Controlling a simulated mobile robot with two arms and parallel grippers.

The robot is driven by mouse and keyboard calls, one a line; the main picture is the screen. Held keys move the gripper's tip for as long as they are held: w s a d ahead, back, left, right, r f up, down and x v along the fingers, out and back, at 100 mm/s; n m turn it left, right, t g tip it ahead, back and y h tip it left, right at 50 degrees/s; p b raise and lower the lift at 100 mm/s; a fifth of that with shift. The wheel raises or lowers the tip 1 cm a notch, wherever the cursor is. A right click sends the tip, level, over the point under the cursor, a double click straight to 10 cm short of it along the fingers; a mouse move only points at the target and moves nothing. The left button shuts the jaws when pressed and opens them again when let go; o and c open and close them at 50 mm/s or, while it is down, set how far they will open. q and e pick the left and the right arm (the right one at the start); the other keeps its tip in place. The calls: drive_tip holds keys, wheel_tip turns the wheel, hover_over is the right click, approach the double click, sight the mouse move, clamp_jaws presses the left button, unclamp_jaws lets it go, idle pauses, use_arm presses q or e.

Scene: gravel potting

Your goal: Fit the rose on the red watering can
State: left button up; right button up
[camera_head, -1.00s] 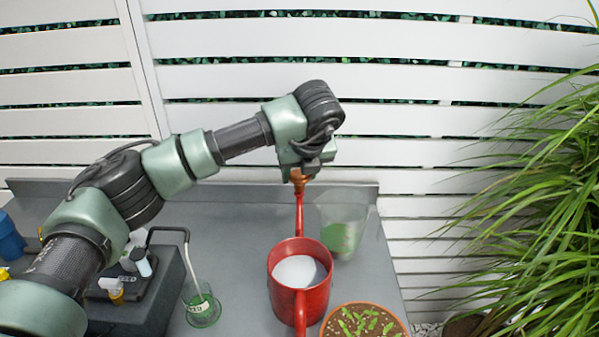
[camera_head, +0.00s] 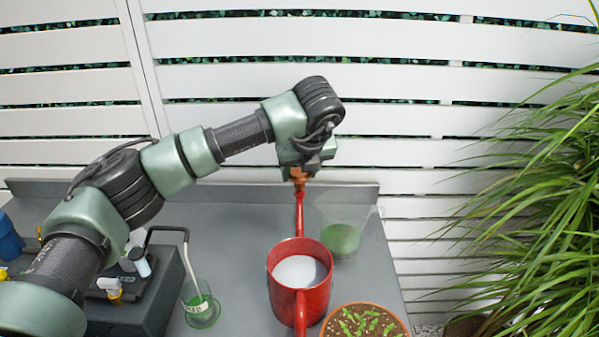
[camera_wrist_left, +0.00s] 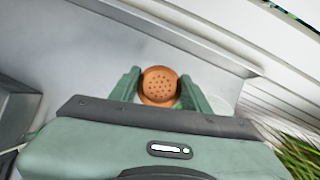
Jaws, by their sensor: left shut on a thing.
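The red watering can (camera_head: 314,299) stands on the grey bench, with white contents showing in its open top. Its spout (camera_head: 299,213) points away from me toward the back of the bench. The copper-coloured rose (camera_head: 299,176) is at the spout's tip, and its round holed face shows in the left wrist view (camera_wrist_left: 159,86). My left gripper (camera_wrist_left: 158,88) is shut on the rose, with a green finger on each side. I cannot tell whether the rose is seated on the tip or only touching it. My right gripper is not in view.
A clear cup with green contents (camera_head: 341,238) stands right of the spout. A pot of seedlings (camera_head: 364,324) is at the front right. A glass with a green base (camera_head: 202,309) and a dark box (camera_head: 152,300) stand to the left. A grassy plant (camera_head: 535,200) fills the right side.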

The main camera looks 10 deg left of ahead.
use_arm(q)
drive_tip(key=shift+b, duration=0.4)
idle(0.8)
drive_tip(key=shift+f+b, duration=0.75)
drive_tip(key=shift+b, duration=0.5)
idle(0.7)
idle(0.3)
drive_tip(key=o, duration=1.9)
drive_tip(key=shift+r, duration=0.1)
drive_tip(key=shift+r+p, duration=1.7)
drive_tip(key=shift+r, duration=2.25)
